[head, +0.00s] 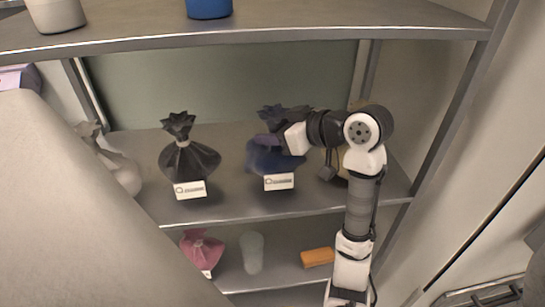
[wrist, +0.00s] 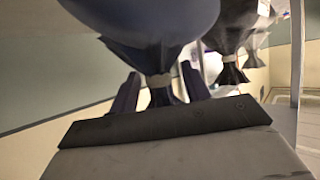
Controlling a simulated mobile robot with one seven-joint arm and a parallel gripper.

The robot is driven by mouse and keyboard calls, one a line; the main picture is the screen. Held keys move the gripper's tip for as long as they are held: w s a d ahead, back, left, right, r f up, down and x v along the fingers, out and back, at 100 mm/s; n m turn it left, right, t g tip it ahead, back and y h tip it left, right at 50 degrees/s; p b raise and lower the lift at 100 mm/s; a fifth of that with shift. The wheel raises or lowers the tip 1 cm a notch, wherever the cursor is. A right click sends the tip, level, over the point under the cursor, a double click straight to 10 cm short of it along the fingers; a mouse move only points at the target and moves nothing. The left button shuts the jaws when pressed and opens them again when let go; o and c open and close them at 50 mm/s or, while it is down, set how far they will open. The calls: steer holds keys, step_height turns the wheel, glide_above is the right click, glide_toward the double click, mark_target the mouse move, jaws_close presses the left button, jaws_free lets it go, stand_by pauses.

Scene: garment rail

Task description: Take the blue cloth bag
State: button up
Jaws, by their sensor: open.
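The blue cloth bag (head: 262,160) stands on the middle shelf, gathered at its neck, with a white label in front of it. My gripper (head: 275,142) is at its neck from the right and hides part of it in the head view. In the wrist view the picture is upside down, and the blue bag (wrist: 150,18) hangs from the top with its light tie and ruffled top low. My gripper (wrist: 160,82) is open there, with one dark finger on each side of the tied neck. I cannot tell whether the fingers touch the cloth.
A black bag (head: 188,160) stands left of the blue one and also shows in the wrist view (wrist: 232,25). A pale bag (head: 122,172) is farther left. A pink bag (head: 202,250), a grey cup-like item (head: 252,252) and an orange block (head: 318,257) are on the shelf below. The upper shelf (head: 300,22) is overhead.

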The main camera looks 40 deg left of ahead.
steer(key=shift+a, duration=0.1)
jaws_close()
stand_by(0.3)
steer(key=shift+r, duration=0.1)
stand_by(0.3)
